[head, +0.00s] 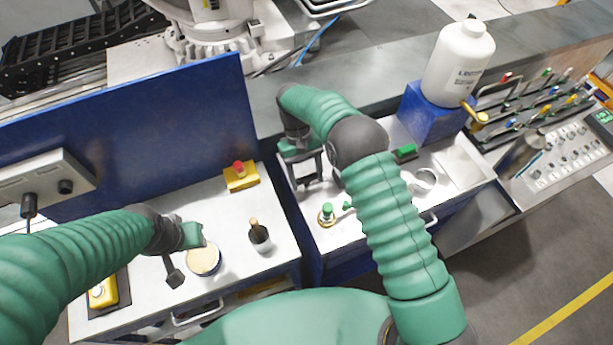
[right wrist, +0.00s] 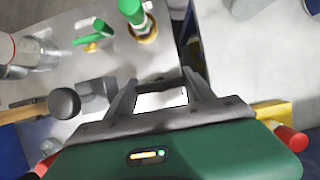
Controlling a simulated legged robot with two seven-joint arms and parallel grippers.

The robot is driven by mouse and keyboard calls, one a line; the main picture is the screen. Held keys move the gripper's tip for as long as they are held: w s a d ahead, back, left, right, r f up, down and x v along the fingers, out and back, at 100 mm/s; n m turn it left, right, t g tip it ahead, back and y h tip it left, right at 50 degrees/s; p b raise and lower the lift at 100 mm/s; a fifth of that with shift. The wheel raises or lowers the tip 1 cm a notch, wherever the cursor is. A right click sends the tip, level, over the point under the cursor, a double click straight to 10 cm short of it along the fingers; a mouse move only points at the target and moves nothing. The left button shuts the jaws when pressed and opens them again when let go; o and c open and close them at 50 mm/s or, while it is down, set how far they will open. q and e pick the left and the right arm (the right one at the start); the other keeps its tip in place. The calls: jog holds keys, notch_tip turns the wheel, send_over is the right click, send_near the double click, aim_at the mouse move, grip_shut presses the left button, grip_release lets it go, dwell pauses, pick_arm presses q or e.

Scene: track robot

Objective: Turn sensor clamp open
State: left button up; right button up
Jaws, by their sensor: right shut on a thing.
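My right gripper (head: 308,184) reaches down over the left part of the right-hand bench.
A green-topped valve (head: 327,213) stands close to the right gripper. A red button on a yellow box (head: 240,177) and a dark cup (head: 260,238) are on the left bench. A blue panel (head: 130,135) stands behind. A white bottle (head: 460,60) stands on a blue block (head: 432,112).

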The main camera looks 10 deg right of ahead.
jog(key=shift+w+r, duration=0.1)
jog(key=shift+w, duration=0.05)
dwell(0.3)
jog(key=o, duration=1.4)
jog(key=shift+w+a+r, duration=0.1)
jog(key=shift+w+r, duration=0.05)
jog(key=shift+r, duration=0.1)
jog(key=shift+b+v, duration=0.45)
jog(key=shift+v, duration=5.15)
